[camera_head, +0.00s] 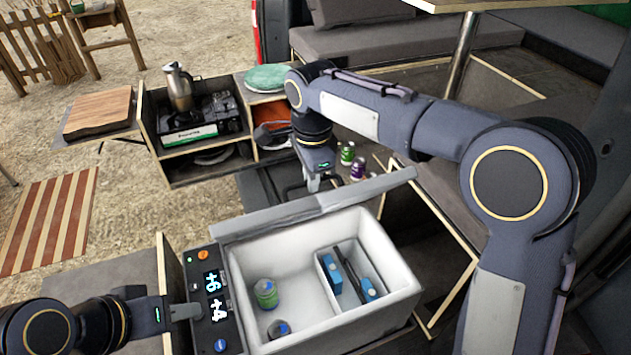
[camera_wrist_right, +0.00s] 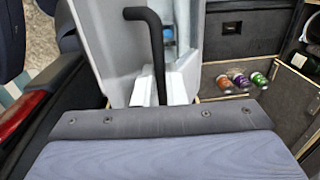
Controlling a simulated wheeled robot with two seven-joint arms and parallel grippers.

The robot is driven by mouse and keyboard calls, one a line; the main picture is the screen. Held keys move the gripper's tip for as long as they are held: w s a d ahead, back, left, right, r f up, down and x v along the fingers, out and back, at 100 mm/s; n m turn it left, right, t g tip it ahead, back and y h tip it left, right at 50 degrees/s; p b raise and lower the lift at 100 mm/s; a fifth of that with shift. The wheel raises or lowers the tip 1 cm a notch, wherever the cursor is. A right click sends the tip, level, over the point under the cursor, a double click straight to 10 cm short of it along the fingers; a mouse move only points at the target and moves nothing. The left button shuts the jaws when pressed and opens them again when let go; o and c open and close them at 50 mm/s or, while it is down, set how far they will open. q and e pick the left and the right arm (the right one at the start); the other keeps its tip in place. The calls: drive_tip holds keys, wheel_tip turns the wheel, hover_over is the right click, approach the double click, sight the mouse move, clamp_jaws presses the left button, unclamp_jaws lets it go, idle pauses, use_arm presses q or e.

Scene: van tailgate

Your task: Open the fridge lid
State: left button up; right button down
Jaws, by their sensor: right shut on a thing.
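The fridge (camera_head: 398,300) is a white box with its inside visible from above. Its grey lid (camera_head: 320,203) stands raised along the far side, seen nearly edge-on. In the right wrist view, the lid's pale face (camera_wrist_right: 105,50) carries a black bar handle (camera_wrist_right: 158,45). My right gripper (camera_head: 314,184) is behind the raised lid. In the wrist view its white fingers (camera_wrist_right: 165,88) are shut on the handle. My left gripper (camera_head: 195,311) is at the fridge's control panel (camera_head: 212,280), left of the opening. Whether its fingers are open or shut does not show.
A green can (camera_head: 266,292), another can (camera_head: 279,329) and blue-topped items (camera_head: 366,286) are inside the fridge. A table leg (camera_head: 460,62) rises at the upper right.

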drive_tip(key=shift+f, duration=0.35)
drive_tip(key=c, duration=1.8)
unclamp_jaws()
drive_tip(key=shift+a, duration=0.1)
drive_tip(key=o, duration=0.3)
drive_tip(key=shift+w+a, duration=0.1)
drive_tip(key=shift+w, duration=0.15)
drive_tip(key=shift+s, duration=0.1)
drive_tip(key=shift+r, duration=0.1)
drive_tip(key=shift+r, duration=0.1)
drive_tip(key=shift+r, duration=0.25)
drive_tip(key=r, duration=0.7)
drive_tip(key=shift+s+b, duration=0.3)
drive_tip(key=shift+b, duration=0.05)
